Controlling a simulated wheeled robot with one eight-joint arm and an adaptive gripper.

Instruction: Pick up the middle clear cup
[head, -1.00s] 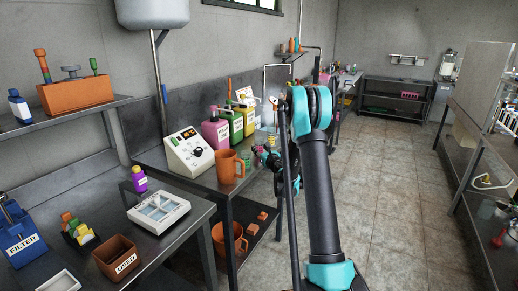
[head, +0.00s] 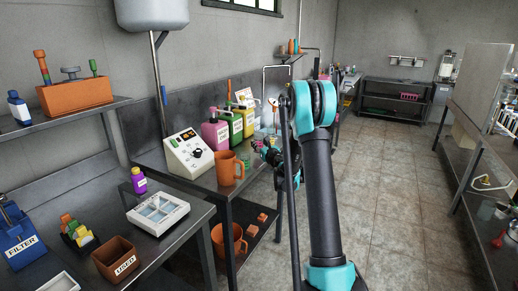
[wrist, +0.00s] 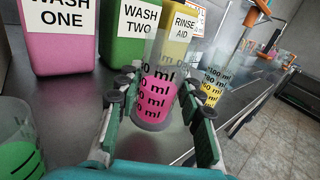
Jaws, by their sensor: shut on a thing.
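The middle clear cup (wrist: 155,95) has black ml marks and pink liquid in it. It stands between my gripper's two fingers in the wrist view, and my gripper (wrist: 160,98) is shut on its sides. The cup is close to upright, and I cannot tell whether its base touches the counter. A clear cup with green liquid (wrist: 18,145) is at the left edge, partly cut off. A clear cup with yellow liquid (wrist: 208,92) is to the right behind a finger. In the head view my gripper (head: 262,152) is small beside the bottles.
Behind the cups stand the pink WASH ONE bottle (wrist: 60,40), the green WASH TWO bottle (wrist: 130,35) and the yellow RINSE AID bottle (wrist: 182,32). An orange jug (head: 230,168) and a control box (head: 188,153) stand on the counter. The tiled floor (head: 395,200) is clear.

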